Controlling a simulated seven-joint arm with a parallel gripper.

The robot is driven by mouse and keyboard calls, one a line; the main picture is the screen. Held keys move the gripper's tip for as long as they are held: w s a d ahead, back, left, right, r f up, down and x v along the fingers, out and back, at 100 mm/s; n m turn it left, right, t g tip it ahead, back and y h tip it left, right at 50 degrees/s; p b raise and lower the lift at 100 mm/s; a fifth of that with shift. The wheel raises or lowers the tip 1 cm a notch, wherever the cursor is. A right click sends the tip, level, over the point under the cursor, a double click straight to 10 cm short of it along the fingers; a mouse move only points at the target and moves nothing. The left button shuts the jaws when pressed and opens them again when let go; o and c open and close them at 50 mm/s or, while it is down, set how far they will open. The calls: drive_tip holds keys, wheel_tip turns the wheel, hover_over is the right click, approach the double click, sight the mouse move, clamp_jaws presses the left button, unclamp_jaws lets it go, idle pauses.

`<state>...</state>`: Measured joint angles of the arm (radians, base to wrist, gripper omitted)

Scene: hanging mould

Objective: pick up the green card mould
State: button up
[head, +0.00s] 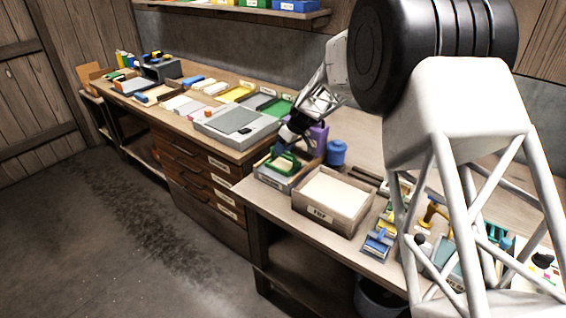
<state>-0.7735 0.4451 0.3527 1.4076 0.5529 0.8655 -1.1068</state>
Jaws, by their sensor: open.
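The green card mould (284,164) is a small green frame at the front edge of the bench, in or over a shallow grey tray (273,178). My gripper (287,147) points down at its upper part, very close to it. The gripper is open. The fingers are small and dark here, so I cannot tell whether they touch the mould or stand around its top. My arm comes in from the upper right.
A purple item (318,138) and a blue jar (336,153) stand close on the right. A wooden box of white pulp (312,207) is in front of them. A grey flat-topped unit (215,128) lies left. Blue-topped tools (377,244) crowd the right bench.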

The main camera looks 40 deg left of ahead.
drive_tip(key=shift+x, duration=1)
drive_tip(key=shift+c, duration=0.3)
clamp_jaws()
